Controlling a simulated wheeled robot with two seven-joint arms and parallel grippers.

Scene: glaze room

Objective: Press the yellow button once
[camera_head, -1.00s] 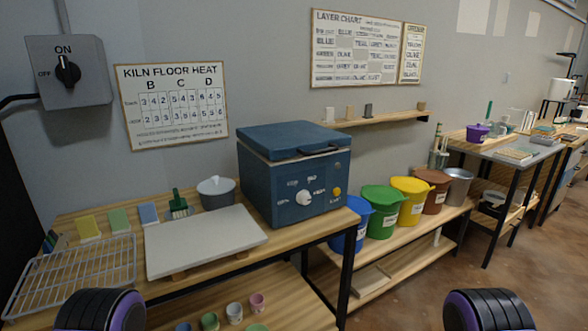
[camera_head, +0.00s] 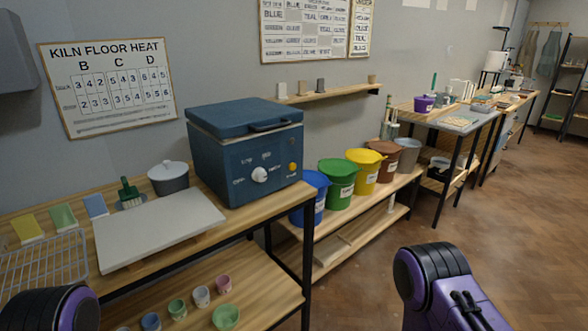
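The yellow button (camera_head: 293,167) is a small round knob on the front panel of the blue kiln box (camera_head: 244,160), to the right of a white dial (camera_head: 259,174). The kiln stands on the wooden bench with its lid down. Parts of both my arms show at the bottom left and bottom right of the view, well short of the kiln. Neither of my grippers is in view, and nothing touches the button.
A pale board (camera_head: 158,228), a wire rack (camera_head: 45,265) and a grey pot (camera_head: 168,178) lie left of the kiln. Colored buckets, including a green one (camera_head: 337,184), stand on a low shelf to its right. Brown floor (camera_head: 470,225) is open at the right.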

